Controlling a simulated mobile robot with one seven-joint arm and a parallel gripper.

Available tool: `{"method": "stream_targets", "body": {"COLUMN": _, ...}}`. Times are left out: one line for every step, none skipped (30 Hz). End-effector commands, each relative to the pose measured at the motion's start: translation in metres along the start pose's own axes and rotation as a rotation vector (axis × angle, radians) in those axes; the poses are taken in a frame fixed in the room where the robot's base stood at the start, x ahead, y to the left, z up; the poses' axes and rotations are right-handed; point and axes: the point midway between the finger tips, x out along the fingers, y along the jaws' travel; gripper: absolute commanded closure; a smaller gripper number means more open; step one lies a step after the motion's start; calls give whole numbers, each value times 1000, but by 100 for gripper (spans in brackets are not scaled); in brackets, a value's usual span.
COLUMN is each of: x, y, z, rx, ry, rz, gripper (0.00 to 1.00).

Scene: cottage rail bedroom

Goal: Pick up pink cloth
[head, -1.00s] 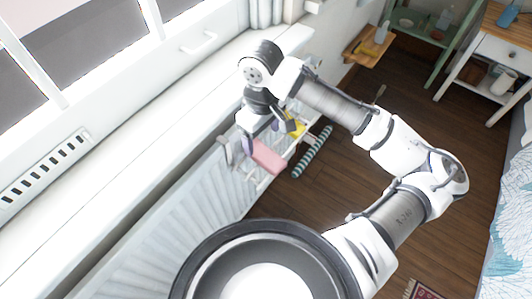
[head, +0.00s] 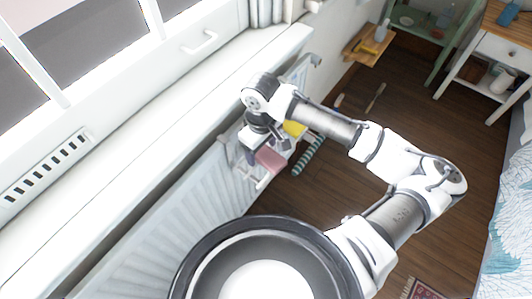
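The pink cloth (head: 270,159) hangs on a white rail rack (head: 262,182) fixed along the radiator below the window sill. My gripper (head: 268,146) points down over the rack, right at the pink cloth's upper edge in the picture. Its fingers are small and partly hidden by the wrist, so I cannot tell whether they are apart or touch the cloth.
A yellow cloth (head: 294,129) hangs just beyond the pink one, and a teal striped cloth (head: 308,155) hangs on the outer side. The radiator (head: 160,225) and window sill (head: 150,118) bound the left. Wooden floor (head: 340,200) is open on the right.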

Motion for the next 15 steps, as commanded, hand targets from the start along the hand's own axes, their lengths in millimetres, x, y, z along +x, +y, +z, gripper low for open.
{"method": "stream_targets", "body": {"x": 0, "y": 0, "z": 0, "rx": 0, "ry": 0, "rz": 0, "gripper": 39}}
{"method": "stream_targets", "body": {"x": 0, "y": 0, "z": 0, "rx": 0, "ry": 0, "rz": 0, "gripper": 43}}
{"method": "stream_targets", "body": {"x": 0, "y": 0, "z": 0, "rx": 0, "ry": 0, "rz": 0, "gripper": 48}}
{"method": "stream_targets", "body": {"x": 0, "y": 0, "z": 0, "rx": 0, "ry": 0, "rz": 0, "gripper": 52}}
{"method": "stream_targets", "body": {"x": 0, "y": 0, "z": 0, "rx": 0, "ry": 0, "rz": 0, "gripper": 56}}
{"method": "stream_targets", "body": {"x": 0, "y": 0, "z": 0, "rx": 0, "ry": 0, "rz": 0, "gripper": 62}}
{"method": "stream_targets", "body": {"x": 0, "y": 0, "z": 0, "rx": 0, "ry": 0, "rz": 0, "gripper": 66}}
{"method": "stream_targets", "body": {"x": 0, "y": 0, "z": 0, "rx": 0, "ry": 0, "rz": 0, "gripper": 69}}
{"method": "stream_targets", "body": {"x": 0, "y": 0, "z": 0, "rx": 0, "ry": 0, "rz": 0, "gripper": 72}}
{"method": "stream_targets", "body": {"x": 0, "y": 0, "z": 0, "rx": 0, "ry": 0, "rz": 0, "gripper": 72}}
{"method": "stream_targets", "body": {"x": 0, "y": 0, "z": 0, "rx": 0, "ry": 0, "rz": 0, "gripper": 72}}
{"method": "stream_targets", "body": {"x": 0, "y": 0, "z": 0, "rx": 0, "ry": 0, "rz": 0, "gripper": 72}}
{"method": "stream_targets", "body": {"x": 0, "y": 0, "z": 0, "rx": 0, "ry": 0, "rz": 0, "gripper": 72}}
{"method": "stream_targets", "body": {"x": 0, "y": 0, "z": 0, "rx": 0, "ry": 0, "rz": 0, "gripper": 72}}
{"method": "stream_targets", "body": {"x": -1, "y": 0, "z": 0, "rx": 0, "ry": 0, "rz": 0, "gripper": 72}}
